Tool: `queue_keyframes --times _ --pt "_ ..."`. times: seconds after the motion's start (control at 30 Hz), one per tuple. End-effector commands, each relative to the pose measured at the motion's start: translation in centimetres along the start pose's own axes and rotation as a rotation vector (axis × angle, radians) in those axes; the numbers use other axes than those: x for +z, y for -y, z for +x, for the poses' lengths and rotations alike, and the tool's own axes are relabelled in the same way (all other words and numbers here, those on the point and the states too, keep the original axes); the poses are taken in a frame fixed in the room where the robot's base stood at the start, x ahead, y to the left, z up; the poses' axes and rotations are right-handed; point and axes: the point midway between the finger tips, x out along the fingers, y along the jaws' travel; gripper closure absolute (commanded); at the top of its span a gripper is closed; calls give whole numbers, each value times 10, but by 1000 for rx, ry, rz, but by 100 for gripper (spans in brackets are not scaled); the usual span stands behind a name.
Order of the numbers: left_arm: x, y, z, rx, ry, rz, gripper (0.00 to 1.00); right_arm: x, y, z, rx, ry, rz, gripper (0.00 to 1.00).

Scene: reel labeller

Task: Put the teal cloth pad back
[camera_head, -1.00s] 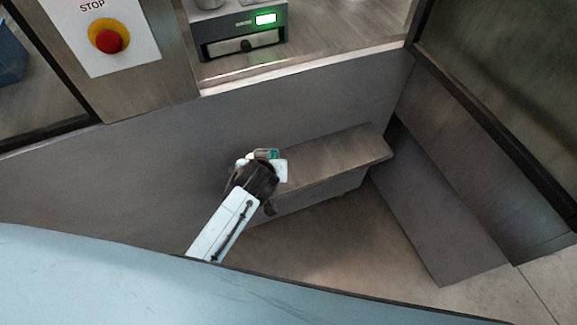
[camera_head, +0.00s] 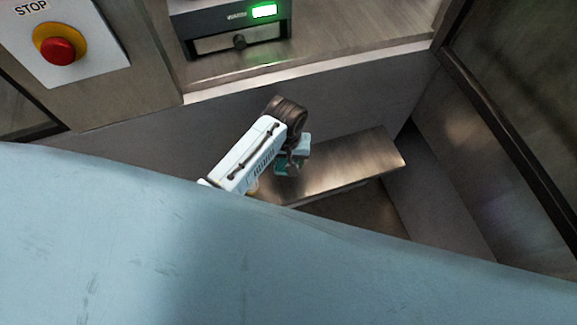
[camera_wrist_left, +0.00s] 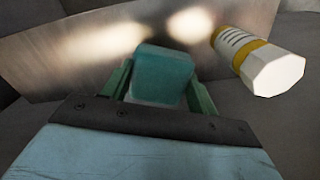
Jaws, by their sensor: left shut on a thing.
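The teal cloth pad (camera_wrist_left: 163,72) shows in the left wrist view as a block with rounded edges. My left gripper (camera_wrist_left: 160,88) is shut on it, with one green finger on each side. In the head view my left gripper (camera_head: 290,168) is over the left part of the low metal shelf (camera_head: 345,163), largely hidden by my own wrist. My right gripper is not in view.
A white bottle with yellow bands (camera_wrist_left: 258,60) is right of the pad in the wrist view. The shelf's right part is clear. A counter edge (camera_head: 310,67) and a dark labeller with a green display (camera_head: 235,25) are above. A red stop button (camera_head: 60,48) is at upper left.

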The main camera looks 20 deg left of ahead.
Motion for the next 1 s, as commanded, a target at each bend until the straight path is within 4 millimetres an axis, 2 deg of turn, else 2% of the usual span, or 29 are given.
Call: queue_keyframes --times 0.03,0.1,0.2,0.33,0.47,0.6,0.87,0.9,1.0 --pt "0 0 12 -1 0 0 60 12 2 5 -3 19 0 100" --pt "0 0 21 0 -2 0 60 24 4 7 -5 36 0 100" --pt "-1 0 28 0 -3 0 60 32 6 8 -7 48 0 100" --pt "-1 0 46 -1 -3 0 60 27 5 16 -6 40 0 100" --pt "-1 0 61 0 -4 0 60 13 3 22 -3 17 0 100" --pt "-1 0 63 1 -5 0 60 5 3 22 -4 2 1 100" --pt "-1 0 66 0 -5 0 60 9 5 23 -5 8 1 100" --pt "-1 0 65 1 -5 0 36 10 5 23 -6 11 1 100" --pt "-1 0 65 0 -5 0 23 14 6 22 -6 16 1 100"
